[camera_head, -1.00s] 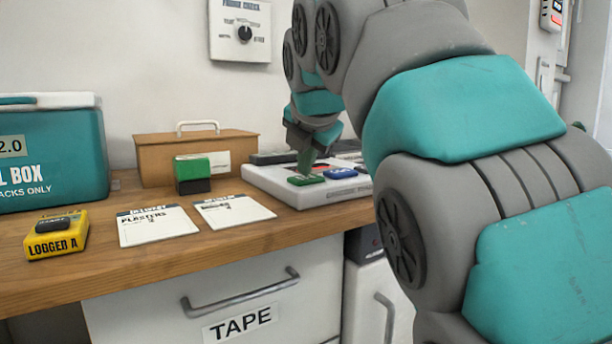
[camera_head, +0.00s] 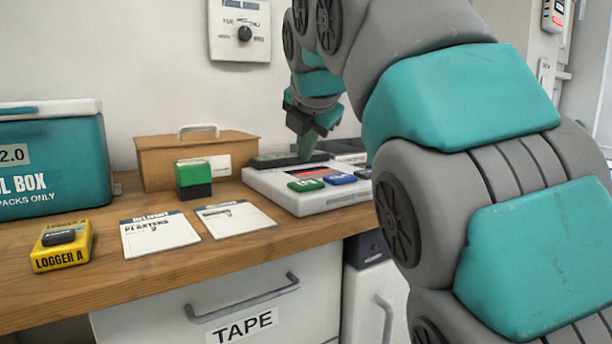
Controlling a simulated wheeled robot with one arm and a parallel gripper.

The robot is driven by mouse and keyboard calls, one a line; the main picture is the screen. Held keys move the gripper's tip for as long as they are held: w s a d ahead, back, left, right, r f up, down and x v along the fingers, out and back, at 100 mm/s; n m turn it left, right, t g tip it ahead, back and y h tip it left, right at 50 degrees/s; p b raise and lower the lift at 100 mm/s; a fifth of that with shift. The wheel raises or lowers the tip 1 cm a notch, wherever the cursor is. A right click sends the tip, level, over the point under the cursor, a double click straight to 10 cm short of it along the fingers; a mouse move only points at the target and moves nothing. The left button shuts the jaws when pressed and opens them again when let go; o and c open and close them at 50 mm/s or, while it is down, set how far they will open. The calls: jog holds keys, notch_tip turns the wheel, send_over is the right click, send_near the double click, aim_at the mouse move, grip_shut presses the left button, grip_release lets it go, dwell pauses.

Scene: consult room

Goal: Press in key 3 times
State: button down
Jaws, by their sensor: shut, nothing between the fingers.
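A white keypad unit (camera_head: 318,201) lies on the wooden counter, partly behind my arm. On its front part are a green key (camera_head: 305,185) and a blue key (camera_head: 340,179); their lettering is too small to read. My gripper (camera_head: 306,156) is shut and empty, pointing down behind the green key at the back of the unit, in front of a dark strip (camera_head: 285,159). Its tips look apart from the green key. Whether they touch the unit, I cannot tell. My arm hides the unit's right side.
On the wooden counter (camera_head: 180,260) stand a teal box (camera_head: 50,170), a yellow logger (camera_head: 62,246), two paper cards (camera_head: 158,235), a green-topped stamp (camera_head: 194,178) and a brown case (camera_head: 170,165). A dial panel (camera_head: 240,32) is on the wall. A TAPE drawer (camera_head: 160,315) is below.

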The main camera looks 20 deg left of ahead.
aim_at(305, 185)
jog(key=shift+r+p, duration=0.85)
jog(key=shift+r, duration=0.45)
dwell(1.6)
jog(key=m, duration=0.4)
jog(key=shift+r, duration=0.25)
notch_tip(305, 185, up, 3)
jog(key=m+p, duration=0.3)
jog(key=m, duration=2.9)
jog(key=shift+r, duration=0.1)
